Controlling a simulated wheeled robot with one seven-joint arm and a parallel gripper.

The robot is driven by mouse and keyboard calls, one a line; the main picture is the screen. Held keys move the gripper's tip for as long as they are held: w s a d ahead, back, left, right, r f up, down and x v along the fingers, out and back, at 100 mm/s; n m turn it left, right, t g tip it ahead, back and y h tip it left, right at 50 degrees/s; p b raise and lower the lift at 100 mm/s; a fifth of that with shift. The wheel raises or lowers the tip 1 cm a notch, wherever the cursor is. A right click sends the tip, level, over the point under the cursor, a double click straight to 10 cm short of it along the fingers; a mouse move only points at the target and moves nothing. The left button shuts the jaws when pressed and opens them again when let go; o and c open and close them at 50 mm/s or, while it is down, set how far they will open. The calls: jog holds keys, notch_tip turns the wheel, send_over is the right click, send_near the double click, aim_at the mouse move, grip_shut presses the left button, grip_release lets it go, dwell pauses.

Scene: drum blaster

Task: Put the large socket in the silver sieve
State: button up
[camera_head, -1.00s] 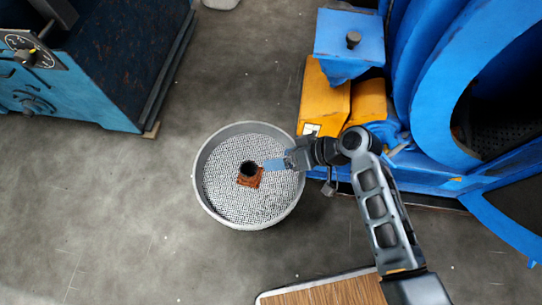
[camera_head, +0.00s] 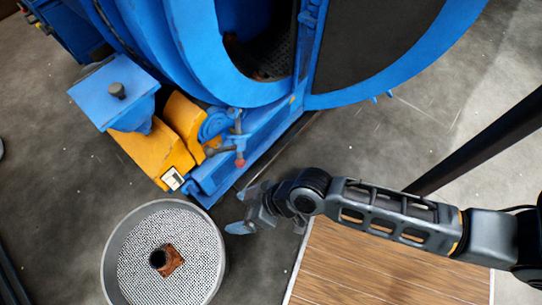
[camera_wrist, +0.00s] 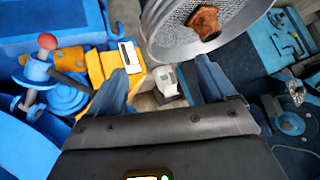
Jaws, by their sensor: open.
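The silver sieve (camera_head: 216,236) is a round grey pan with a mesh bottom, on the floor at the lower left of the head view. Its rim also shows at the top of the wrist view (camera_wrist: 160,47). Inside it lies a rusty brown piece with a dark, hollow round end, which looks like the large socket (camera_head: 174,262). The brown piece also shows in the wrist view (camera_wrist: 205,22). My gripper (camera_head: 246,208) is open and empty, to the upper right of the sieve and apart from it. No object sits between its fingers (camera_wrist: 163,80).
A large blue drum machine (camera_head: 260,92) stands behind, with a yellow part (camera_head: 165,150) and a red-tipped lever (camera_head: 240,162). A dark knob-like piece (camera_head: 117,90) is on its blue box. A wooden board (camera_head: 370,265) lies at lower right.

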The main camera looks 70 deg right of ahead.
jog(key=s+d+r+t+h, duration=0.1)
jog(key=s+r, duration=0.3)
jog(key=r, duration=0.4)
jog(key=s+d+r+t+h, duration=0.1)
jog(key=s+d+r+t, duration=0.1)
jog(key=s+r, duration=0.3)
jog(key=s+d+r+t+h, duration=0.1)
jog(key=s+r+t, duration=0.2)
jog(key=r, duration=1)
jog(key=shift+s+d+m+t, duration=0.15)
jog(key=shift+s+m+t, duration=0.15)
jog(key=shift+s, duration=0.65)
